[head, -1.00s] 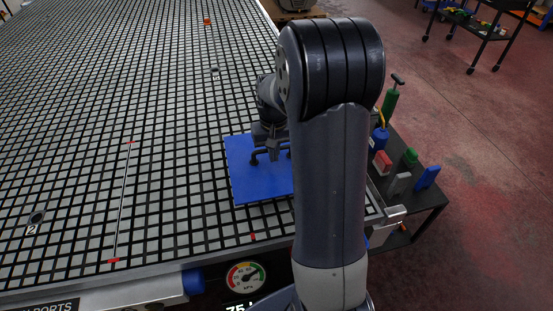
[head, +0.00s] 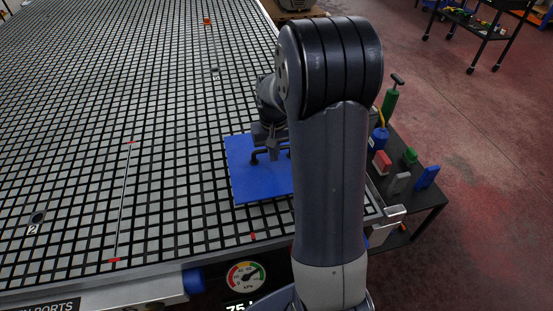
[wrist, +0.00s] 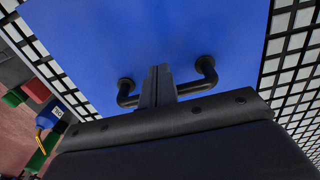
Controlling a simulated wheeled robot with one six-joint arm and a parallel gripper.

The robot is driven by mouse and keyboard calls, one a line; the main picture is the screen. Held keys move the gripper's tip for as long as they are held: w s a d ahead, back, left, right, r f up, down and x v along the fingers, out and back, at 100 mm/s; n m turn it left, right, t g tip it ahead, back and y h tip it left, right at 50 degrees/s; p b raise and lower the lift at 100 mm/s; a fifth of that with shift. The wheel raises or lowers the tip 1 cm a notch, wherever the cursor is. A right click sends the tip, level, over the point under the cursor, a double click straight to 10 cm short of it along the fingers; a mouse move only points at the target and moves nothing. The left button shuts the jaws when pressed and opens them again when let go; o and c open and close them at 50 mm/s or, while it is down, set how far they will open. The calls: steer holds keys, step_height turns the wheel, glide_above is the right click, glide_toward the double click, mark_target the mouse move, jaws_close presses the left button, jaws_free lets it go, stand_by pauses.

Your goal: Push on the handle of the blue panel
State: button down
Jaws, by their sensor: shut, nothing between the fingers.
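The blue panel (head: 258,185) lies flat on the grid table, its right part hidden behind my arm in the head view. It fills much of the wrist view (wrist: 80,40). Its black handle (head: 256,156) is a bar bent down to the panel at both ends. In the wrist view the handle (wrist: 205,78) runs behind my gripper (wrist: 158,72), whose fingers are closed together at the middle of the bar. My gripper (head: 274,155) also shows over the panel in the head view. Whether the fingers touch the bar cannot be told.
The grid table (head: 70,180) is largely bare to the left, with red markers (head: 130,142) on it. A dark side shelf (head: 425,200) at the right holds red, green, grey and blue items. A pressure gauge (head: 245,277) sits at the table's front edge.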

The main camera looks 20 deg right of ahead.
mark_target(277, 171)
stand_by(0.3)
steer(key=shift+s, duration=0.15)
steer(key=shift+s+a, duration=0.15)
steer(key=shift+s, duration=0.6)
steer(key=shift+s+a, duration=0.15)
steer(key=shift+s, duration=0.55)
step_height(277, 171, up, 8)
steer(key=p, duration=0.5)
steer(key=shift+p, duration=0.4)
steer(key=shift+f, duration=0.2)
step_height(277, 171, down, 8)
steer(key=b, duration=0.6)
steer(key=shift+b, duration=0.35)
steer(key=shift+w+r, duration=0.1)
steer(key=shift+w, duration=0.2)
